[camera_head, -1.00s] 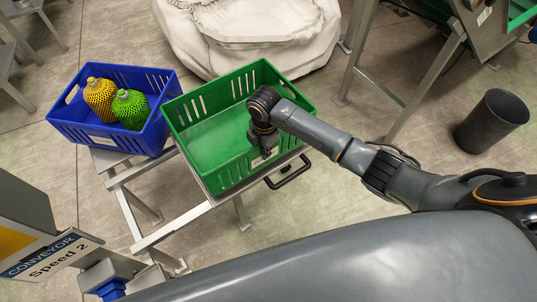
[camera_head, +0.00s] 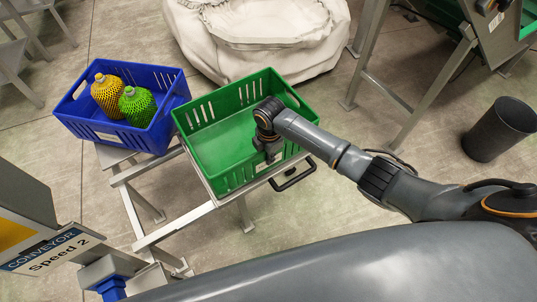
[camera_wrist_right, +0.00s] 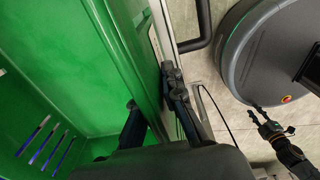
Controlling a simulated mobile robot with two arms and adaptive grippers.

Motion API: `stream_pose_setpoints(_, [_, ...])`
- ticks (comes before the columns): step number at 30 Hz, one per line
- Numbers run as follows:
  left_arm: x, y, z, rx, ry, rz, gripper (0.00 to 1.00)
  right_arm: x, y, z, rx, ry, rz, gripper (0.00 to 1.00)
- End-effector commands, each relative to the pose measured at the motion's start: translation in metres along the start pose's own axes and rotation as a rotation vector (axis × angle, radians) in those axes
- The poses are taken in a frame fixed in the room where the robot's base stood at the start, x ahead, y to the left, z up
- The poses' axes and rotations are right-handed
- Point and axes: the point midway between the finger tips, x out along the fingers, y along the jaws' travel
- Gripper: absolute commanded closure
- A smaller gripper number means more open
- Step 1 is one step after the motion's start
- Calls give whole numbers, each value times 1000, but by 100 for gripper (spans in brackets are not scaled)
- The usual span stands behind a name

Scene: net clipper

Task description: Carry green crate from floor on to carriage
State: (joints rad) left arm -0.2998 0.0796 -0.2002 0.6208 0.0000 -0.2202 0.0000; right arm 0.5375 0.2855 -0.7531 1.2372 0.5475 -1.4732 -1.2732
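The green crate (camera_head: 268,82) rests on the metal carriage (camera_head: 163,233), beside the blue crate. My right gripper (camera_head: 266,155) is at the crate's near right wall. In the right wrist view its fingers (camera_wrist_right: 150,95) straddle the wall of the green crate (camera_wrist_right: 85,60), one inside and one outside. I cannot tell whether they press on it. The crate looks empty in the visible part. A small dark gripper, which looks like my left one (camera_wrist_right: 271,130), hangs at the lower right of the right wrist view, away from the crate; its opening is too small to judge.
The blue crate (camera_head: 75,122) holds a yellow (camera_head: 108,98) and a green (camera_head: 137,106) netted item. A black handle (camera_head: 293,176) sticks out near the green crate. A white sack (camera_head: 255,35) stands behind; a dark bin (camera_head: 497,130) stands at the right. A conveyor sign (camera_head: 50,252) is front left.

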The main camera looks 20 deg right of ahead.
Motion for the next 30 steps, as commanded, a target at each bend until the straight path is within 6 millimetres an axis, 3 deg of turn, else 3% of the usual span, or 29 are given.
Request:
stream_pose_setpoints(1, [0,0,0,0,0,0,70,0,0,0,0,0,0,81])
stream_pose_setpoints(3, [0,0,0,0,0,0,70,0,0,0,0,0,-1,70])
stream_pose_setpoints(14, [-2,0,0,0,0,0,70,-5,0,0,-1,0,1,70])
stream_pose_setpoints(30, [-15,0,-1,0,-1,0,70,-105,1,0,0,0,1,70])
